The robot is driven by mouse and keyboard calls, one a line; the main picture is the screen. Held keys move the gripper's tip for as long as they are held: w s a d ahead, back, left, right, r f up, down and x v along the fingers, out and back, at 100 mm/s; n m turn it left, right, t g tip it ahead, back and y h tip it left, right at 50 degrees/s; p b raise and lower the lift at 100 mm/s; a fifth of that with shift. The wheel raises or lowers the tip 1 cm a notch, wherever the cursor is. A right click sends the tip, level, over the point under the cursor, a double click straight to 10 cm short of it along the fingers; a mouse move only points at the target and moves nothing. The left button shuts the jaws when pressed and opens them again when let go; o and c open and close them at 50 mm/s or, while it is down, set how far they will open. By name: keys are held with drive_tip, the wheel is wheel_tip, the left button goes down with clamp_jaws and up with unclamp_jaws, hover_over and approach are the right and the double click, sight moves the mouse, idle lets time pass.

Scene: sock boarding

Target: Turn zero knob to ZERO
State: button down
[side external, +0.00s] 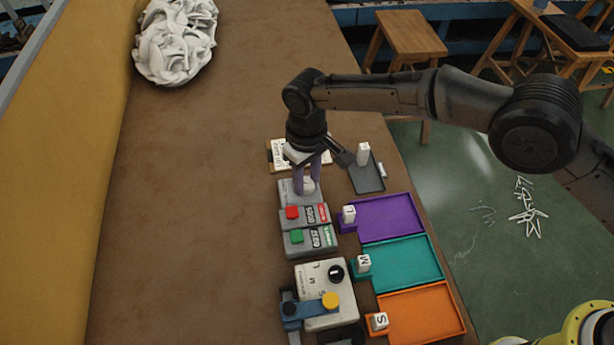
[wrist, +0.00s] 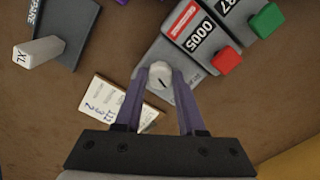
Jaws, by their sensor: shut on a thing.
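A pale round knob (wrist: 159,74) with a dark pointer line stands on a grey counter unit, between the purple fingers of my gripper (wrist: 160,80) in the wrist view. The fingers are shut on the knob. In the side view, my gripper (side external: 308,178) points down over the knob, which is partly hidden by the fingers. The knob's unit has a grey base (side external: 288,192). Next to it is a counter with a red button (wrist: 227,61), a red label and a display that seems to read 0005. Any ZERO marking is not readable.
A counter with a green button (wrist: 265,20) adjoins it. A paper card (wrist: 103,101) lies under the gripper. Purple (side external: 419,222), teal (side external: 437,262) and orange (side external: 457,305) trays line the right edge. A white sock pile (side external: 176,42) is at the back; the table's left is clear.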

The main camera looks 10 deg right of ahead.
sight(307, 183)
drive_tip(key=m, duration=0.5)
idle(0.6)
drive_tip(key=c, duration=0.5)
unclamp_jaws()
drive_tip(key=shift+r, duration=0.1)
wheel_tip(307, 183, up, 14)
idle(0.5)
